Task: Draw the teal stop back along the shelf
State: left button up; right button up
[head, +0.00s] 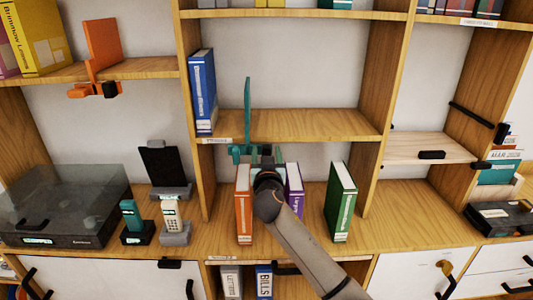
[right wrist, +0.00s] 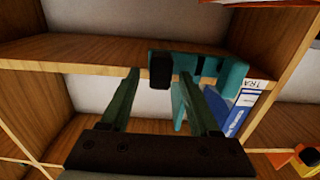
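The teal stop is an upright plate (head: 247,100) on the middle shelf, with a clamp (head: 238,151) at the shelf's front edge. A gap separates it from a blue book on its left. In the right wrist view the teal clamp (right wrist: 213,70) has a black knob (right wrist: 160,72) on it. My right gripper (head: 266,156) is at the front edge, right by the clamp. In the right wrist view its two fingers (right wrist: 160,77) are apart, one on each side of the knob, and look clear of it. My left gripper is not in view.
The blue book (head: 203,91) stands at the shelf's left end; the shelf (head: 320,125) is bare right of the stop. Below stand an orange book (head: 243,205), a purple book (head: 295,190) and a green book (head: 341,203). An orange stop (head: 101,45) is on the left shelf.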

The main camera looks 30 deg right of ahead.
grip_shut()
dwell(1.3)
